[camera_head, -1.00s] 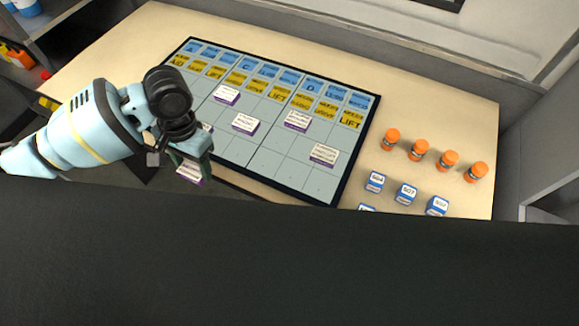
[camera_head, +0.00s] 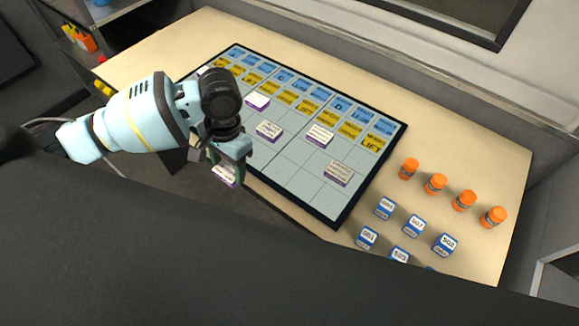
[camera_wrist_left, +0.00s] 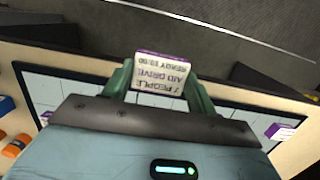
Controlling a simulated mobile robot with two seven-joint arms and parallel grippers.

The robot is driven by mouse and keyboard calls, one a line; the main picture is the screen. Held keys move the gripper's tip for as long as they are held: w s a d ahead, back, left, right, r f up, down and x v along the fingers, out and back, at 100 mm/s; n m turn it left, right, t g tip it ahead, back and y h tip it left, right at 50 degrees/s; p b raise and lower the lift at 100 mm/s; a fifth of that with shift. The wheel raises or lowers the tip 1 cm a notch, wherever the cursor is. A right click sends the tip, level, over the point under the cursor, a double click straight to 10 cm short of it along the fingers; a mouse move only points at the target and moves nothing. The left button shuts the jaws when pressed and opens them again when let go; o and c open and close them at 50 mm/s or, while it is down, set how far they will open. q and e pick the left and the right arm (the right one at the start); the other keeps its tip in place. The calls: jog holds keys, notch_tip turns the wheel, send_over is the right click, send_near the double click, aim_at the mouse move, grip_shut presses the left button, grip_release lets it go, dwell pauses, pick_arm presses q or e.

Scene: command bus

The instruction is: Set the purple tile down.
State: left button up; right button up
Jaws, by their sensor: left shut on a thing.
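My left gripper (camera_head: 232,162) is shut on a purple tile (camera_head: 224,175) with a white label. In the left wrist view, the tile (camera_wrist_left: 163,70) sits between the green fingertips, and its label includes the words "PEOPLE" and "AID DRIVE". In the head view, the held tile appears just off the near-left edge of the board (camera_head: 283,172), with dark floor behind it. Several other purple-edged tiles, such as one at the middle left (camera_head: 269,131), lie on the board. My right gripper is not in view.
The board lies on a pale table (camera_head: 480,150). Orange-capped bottles (camera_head: 436,184) and blue-and-white blocks (camera_head: 414,225) stand to its right. Several grey cells in the board's lower rows are bare. A shelf with small items (camera_head: 85,38) is at upper left.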

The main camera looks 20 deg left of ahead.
pick_arm(q)
send_over(288, 174)
jog(key=a, duration=0.1)
jog(key=shift+s+f+b, duration=0.15)
jog(key=shift+f+b, duration=0.3)
jog(key=shift+f, duration=0.2)
jog(key=shift+w+d, duration=0.25)
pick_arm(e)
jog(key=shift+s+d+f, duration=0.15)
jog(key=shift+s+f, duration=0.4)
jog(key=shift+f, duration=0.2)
pick_arm(q)
jog(key=shift+d, duration=0.1)
jog(key=f, duration=0.3)
jog(key=shift+w+d+f, duration=0.2)
jog(key=shift+d+f, duration=0.05)
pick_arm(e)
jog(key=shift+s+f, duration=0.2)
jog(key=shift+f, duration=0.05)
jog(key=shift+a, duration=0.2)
pick_arm(q)
jog(key=shift+f, duration=0.15)
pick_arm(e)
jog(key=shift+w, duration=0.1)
pick_arm(q)
jog(key=o, duration=1)
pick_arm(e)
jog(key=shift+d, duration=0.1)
